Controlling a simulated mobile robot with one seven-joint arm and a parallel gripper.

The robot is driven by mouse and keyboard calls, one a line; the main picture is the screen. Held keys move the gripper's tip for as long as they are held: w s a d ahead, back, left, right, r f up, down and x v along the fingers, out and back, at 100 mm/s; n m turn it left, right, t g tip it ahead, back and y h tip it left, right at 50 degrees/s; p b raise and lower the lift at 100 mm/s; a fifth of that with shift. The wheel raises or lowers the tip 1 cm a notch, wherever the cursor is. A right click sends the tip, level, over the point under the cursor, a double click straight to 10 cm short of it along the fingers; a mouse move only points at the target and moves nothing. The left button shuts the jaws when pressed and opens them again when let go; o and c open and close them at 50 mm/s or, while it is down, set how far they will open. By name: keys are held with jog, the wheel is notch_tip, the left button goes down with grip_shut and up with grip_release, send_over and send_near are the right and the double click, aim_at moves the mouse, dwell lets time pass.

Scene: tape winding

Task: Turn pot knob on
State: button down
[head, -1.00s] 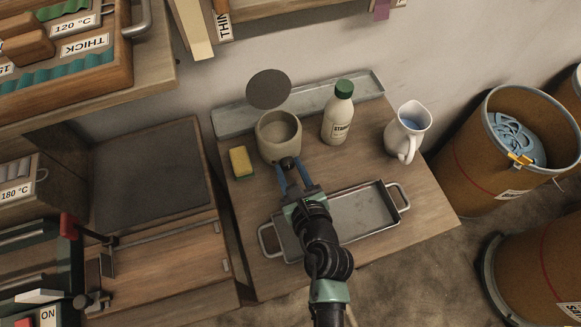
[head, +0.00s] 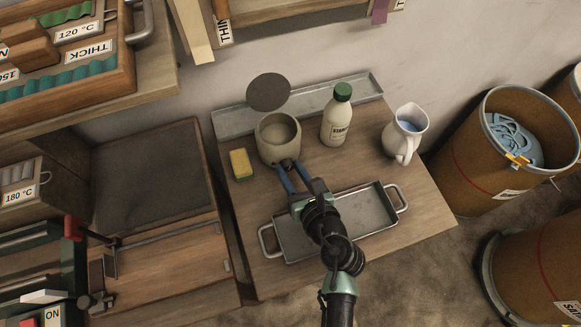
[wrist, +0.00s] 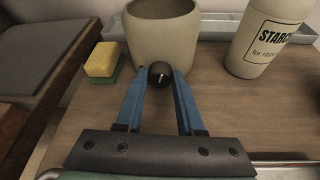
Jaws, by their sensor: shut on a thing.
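The pot (head: 279,141) is a beige round vessel on the wooden table, with its dark round lid (head: 268,91) standing open behind it. The pot also shows in the wrist view (wrist: 160,35). Its black knob (wrist: 160,73) is on the front side, with a small light mark on its face. My gripper (wrist: 159,76) has blue fingers that reach toward the pot and are shut on the knob from both sides. In the head view my gripper (head: 287,166) meets the pot's front, and the knob is partly hidden there.
A yellow and green sponge (head: 241,164) lies left of the pot. A starch bottle (head: 337,114) and a white jug (head: 404,133) stand to the right. A metal tray (head: 365,210) lies under my arm. A long shallow tray (head: 229,121) lies along the wall.

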jog(key=shift+d+m+y, duration=0.1)
jog(key=shift+m+y, duration=0.5)
jog(key=shift+m, duration=0.2)
jog(key=shift+f, duration=0.1)
jog(key=c, duration=0.5)
grip_release()
jog(key=v, duration=1.2)
jog(key=shift+s+d+r, duration=0.2)
jog(key=shift+s+r, duration=0.1)
